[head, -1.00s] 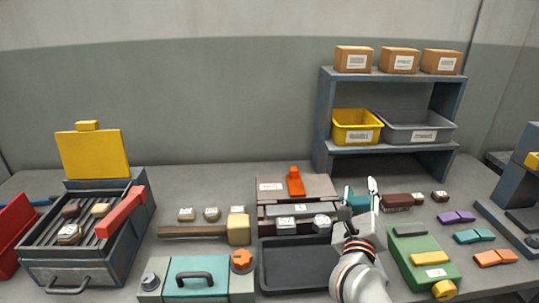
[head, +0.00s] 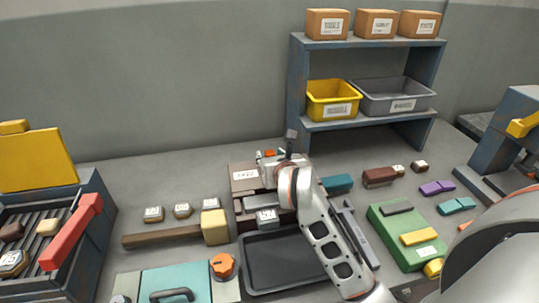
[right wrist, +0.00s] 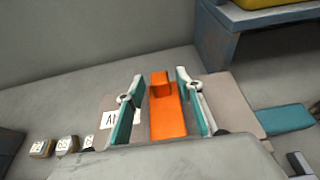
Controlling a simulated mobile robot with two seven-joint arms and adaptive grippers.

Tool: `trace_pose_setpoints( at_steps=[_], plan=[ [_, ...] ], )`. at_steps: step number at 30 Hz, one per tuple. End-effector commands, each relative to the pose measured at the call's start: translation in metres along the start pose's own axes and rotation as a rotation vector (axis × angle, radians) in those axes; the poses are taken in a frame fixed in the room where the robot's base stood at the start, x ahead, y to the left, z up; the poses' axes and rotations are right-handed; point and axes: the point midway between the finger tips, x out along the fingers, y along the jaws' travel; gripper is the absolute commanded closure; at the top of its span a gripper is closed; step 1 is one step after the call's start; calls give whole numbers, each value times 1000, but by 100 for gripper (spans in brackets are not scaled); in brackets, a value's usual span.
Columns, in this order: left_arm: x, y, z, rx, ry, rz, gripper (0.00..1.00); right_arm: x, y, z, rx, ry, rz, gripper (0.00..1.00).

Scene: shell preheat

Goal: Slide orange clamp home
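The orange clamp (right wrist: 167,115) lies on a grey-brown block (right wrist: 235,100), with a raised knob at its far end. My right gripper (right wrist: 159,78) is open, with its teal-padded fingers on either side of the clamp and a gap visible on both sides. In the head view my right gripper (head: 276,157) is over the block and hides most of the clamp; only a small orange patch (head: 270,153) shows. A white label (head: 244,175) is on the block's left part. My left gripper is not in view.
A black tray (head: 262,277) lies in front of the block. A shelf (head: 368,124) with bins stands behind, to the right. A wooden mallet (head: 214,228) lies left, a teal block (head: 338,184) right. A green box (head: 388,221) is at the right front.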

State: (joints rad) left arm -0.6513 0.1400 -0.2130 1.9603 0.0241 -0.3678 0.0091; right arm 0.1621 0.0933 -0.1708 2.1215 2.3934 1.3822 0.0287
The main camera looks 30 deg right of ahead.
Motion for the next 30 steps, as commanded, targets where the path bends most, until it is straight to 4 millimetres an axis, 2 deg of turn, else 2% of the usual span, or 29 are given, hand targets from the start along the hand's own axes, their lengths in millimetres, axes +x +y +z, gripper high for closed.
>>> trace_pose_setpoints(
  at_steps=[6, 13, 14, 15, 18, 24, 30],
  plan=[
    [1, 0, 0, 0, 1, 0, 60, 15, 0, 0, 0, 0, -1, 64],
    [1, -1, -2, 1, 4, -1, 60, 15, 0, 0, 0, -1, 0, 64],
    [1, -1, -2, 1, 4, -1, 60, 15, 0, 0, 0, -1, 0, 66],
    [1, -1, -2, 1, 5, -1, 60, 15, 0, 0, 0, -1, 0, 77],
    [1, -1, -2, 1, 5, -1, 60, 15, 0, 0, 0, -1, 0, 100],
    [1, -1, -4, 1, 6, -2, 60, 11, 0, -2, -1, 0, 0, 100],
    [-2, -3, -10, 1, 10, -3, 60, -17, 1, -14, -2, 2, 1, 100]
  ],
)
